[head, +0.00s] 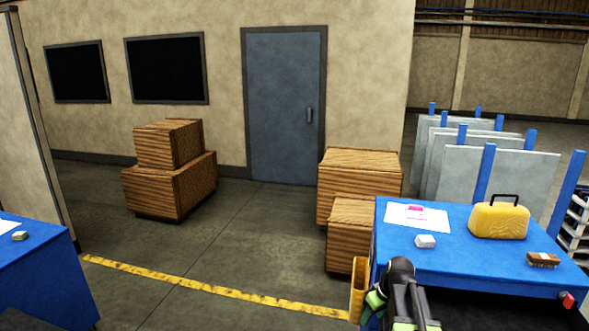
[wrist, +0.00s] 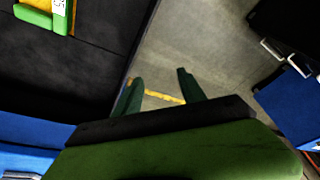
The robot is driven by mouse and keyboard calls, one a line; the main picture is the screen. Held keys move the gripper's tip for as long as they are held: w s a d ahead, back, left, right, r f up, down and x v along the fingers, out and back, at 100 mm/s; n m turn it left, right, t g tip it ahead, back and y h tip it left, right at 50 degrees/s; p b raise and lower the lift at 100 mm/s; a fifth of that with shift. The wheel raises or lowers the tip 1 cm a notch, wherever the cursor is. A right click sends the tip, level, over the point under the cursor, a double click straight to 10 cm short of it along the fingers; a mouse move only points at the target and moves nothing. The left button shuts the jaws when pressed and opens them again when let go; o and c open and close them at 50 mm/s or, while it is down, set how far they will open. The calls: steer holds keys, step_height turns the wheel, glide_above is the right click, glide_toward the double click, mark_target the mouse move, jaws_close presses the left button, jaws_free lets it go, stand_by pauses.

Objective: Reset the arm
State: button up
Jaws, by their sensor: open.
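In the wrist view my gripper (wrist: 158,95) is open, with its two dark green fingers apart and nothing between them. Bare grey floor and a piece of yellow line show beyond the fingertips. In the head view my arm, dark with green parts, shows at the bottom in front of the blue table (head: 455,262). I cannot make out the fingertips there.
On the blue table are a yellow case (head: 499,221), a white block (head: 425,241), a paper sheet (head: 417,216) and a brush (head: 543,260). Wooden crates (head: 360,185) stand behind its left side. Another blue table (head: 35,265) stands at left. Open floor lies between.

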steer(key=s+a+f+g, duration=0.15)
steer(key=s+a, duration=0.25)
steer(key=a, duration=0.8)
steer(key=s+a+m+g+h+b, duration=0.1)
steer(key=s+m, duration=0.3)
steer(key=s, duration=0.3)
steer(key=shift+s+a+f, duration=0.3)
steer(key=shift+a+f, duration=0.1)
